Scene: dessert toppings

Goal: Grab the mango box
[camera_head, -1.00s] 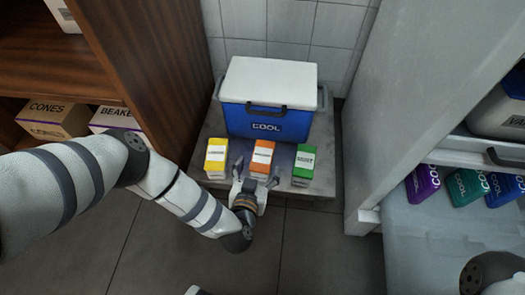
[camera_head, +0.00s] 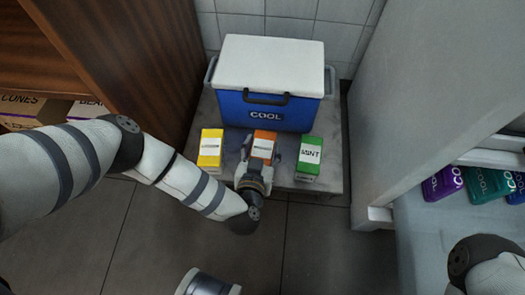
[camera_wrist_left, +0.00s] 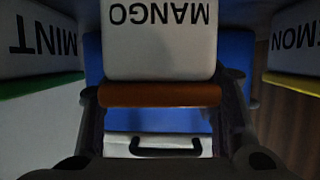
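The mango box (camera_head: 264,134), orange with a white label, stands between the yellow and green boxes on a low grey table (camera_head: 335,178), in front of the blue cooler. My left gripper (camera_head: 260,160) is at its near side with one finger on each side of it. In the left wrist view, the MANGO label (camera_wrist_left: 160,45) and orange edge fill the middle between the fingers, and a narrow gap shows beside the right finger. The gripper looks open around the box. My right gripper is out of view; only part of that arm shows at the lower right.
The yellow lemon box (camera_head: 211,143) stands close on the left and the green mint box (camera_head: 309,152) close on the right. The blue cooler (camera_head: 265,110) with a white lid is behind. A wooden shelf is left, a grey cabinet right.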

